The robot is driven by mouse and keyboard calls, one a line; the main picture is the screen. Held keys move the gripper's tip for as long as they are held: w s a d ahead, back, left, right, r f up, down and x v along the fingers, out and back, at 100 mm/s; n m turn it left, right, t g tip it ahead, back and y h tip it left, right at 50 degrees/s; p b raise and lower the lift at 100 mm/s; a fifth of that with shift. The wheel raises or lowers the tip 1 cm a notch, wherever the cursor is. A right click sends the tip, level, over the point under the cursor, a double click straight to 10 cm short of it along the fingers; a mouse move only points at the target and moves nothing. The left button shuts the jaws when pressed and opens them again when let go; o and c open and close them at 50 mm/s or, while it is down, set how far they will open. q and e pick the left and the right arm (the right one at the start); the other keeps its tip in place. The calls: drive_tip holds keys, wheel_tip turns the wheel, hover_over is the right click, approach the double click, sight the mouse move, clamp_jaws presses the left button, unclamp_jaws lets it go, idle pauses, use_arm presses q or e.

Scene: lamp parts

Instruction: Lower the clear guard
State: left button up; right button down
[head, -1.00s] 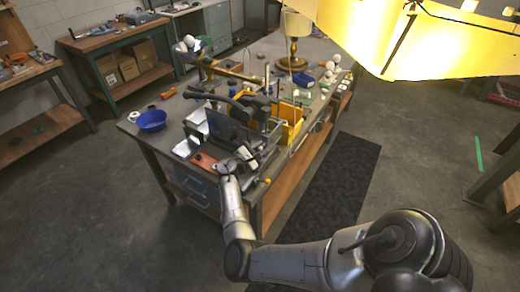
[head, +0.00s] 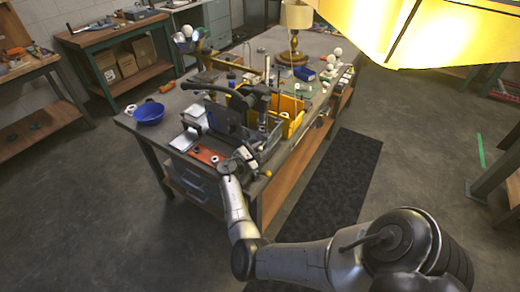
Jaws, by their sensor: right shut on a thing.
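My right gripper (head: 243,158) is at the front corner of the workbench (head: 150,135), close against a dark machine (head: 222,118) with a black curved arm. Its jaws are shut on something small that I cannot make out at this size. I cannot pick out the clear guard against the machine and the parts behind it. A small yellow-orange knob (head: 268,174) shows just right of the gripper. My left gripper is not in view.
A blue bowl (head: 149,112) stands at the bench's left edge. Yellow bins (head: 290,115) stand behind the machine. A table lamp (head: 296,18) stands at the back. A large glowing yellow shade (head: 410,30) fills the upper right. A dark mat (head: 335,175) lies on clear floor.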

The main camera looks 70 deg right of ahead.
drive_tip(key=shift+f, duration=0.35)
drive_tip(key=c, duration=0.9)
unclamp_jaws()
drive_tip(key=shift+c, duration=0.2)
drive_tip(key=shift+o, duration=0.3)
drive_tip(key=shift+r, duration=0.1)
drive_tip(key=shift+w+a, duration=0.2)
drive_tip(key=shift+a, duration=0.25)
drive_tip(key=v, duration=1.3)
